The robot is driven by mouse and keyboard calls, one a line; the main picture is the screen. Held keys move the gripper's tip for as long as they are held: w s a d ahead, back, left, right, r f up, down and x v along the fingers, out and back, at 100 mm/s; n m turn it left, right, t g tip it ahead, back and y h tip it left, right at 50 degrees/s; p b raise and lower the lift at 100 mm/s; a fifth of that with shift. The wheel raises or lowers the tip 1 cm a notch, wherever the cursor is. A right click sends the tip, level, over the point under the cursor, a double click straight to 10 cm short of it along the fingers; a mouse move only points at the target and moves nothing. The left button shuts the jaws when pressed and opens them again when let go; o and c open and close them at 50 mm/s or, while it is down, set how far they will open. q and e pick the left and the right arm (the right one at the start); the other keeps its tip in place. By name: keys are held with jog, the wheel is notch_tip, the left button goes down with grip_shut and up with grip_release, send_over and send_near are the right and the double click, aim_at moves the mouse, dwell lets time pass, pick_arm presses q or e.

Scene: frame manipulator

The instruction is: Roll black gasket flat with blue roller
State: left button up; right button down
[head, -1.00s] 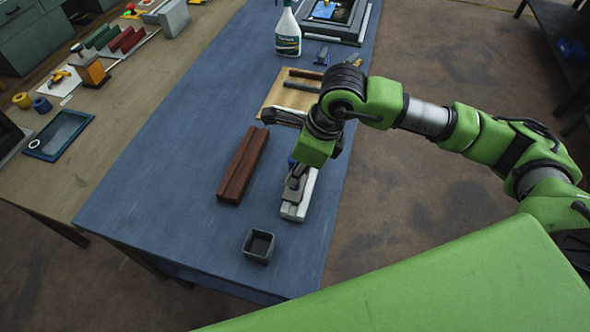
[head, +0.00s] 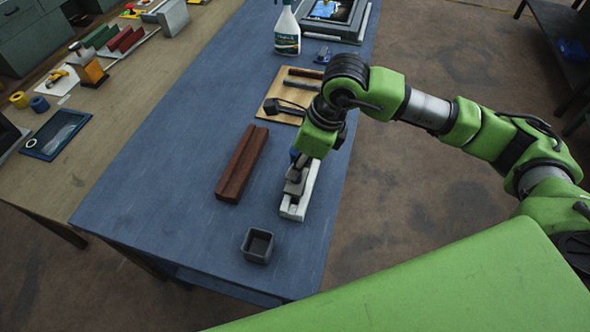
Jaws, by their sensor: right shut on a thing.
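A white frame profile (head: 308,187) lies lengthwise on the blue table, near its right edge. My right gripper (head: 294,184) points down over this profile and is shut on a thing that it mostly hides. A small blue patch (head: 294,154) beside the fingers appears to be part of the blue roller. I cannot make out the black gasket along the profile; the gripper covers part of it. Whether the roller touches the profile cannot be told. My left gripper is not in view.
A red-brown profile (head: 242,163) lies left of the white one. A grey open box (head: 257,246) stands in front. A wooden board (head: 273,101) with dark strips, a spray bottle (head: 287,35) and a framed panel (head: 322,40) are behind. The table's left part is clear.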

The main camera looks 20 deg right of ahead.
jog(key=shift+w+d+f+b, duration=0.2)
jog(key=shift+w+d+b, duration=0.65)
jog(key=shift+w, duration=0.3)
jog(key=shift+w+d+r+b, duration=0.1)
jog(key=shift+w+d+b, duration=0.55)
jog(key=shift+w, duration=0.45)
jog(key=shift+w+d+r+b, duration=0.1)
jog(key=shift+w+d+b, duration=0.3)
jog(key=shift+w+d, duration=0.55)
jog(key=shift+w+a, duration=0.1)
jog(key=shift+a, duration=0.05)
jog(key=shift+w+d+f+b, duration=0.1)
jog(key=shift+w+d+b, duration=0.3)
jog(key=shift+w, duration=0.2)
jog(key=shift+w+d+f+b, duration=0.1)
jog(key=shift+w+d+b, duration=0.3)
jog(key=shift+w, duration=0.3)
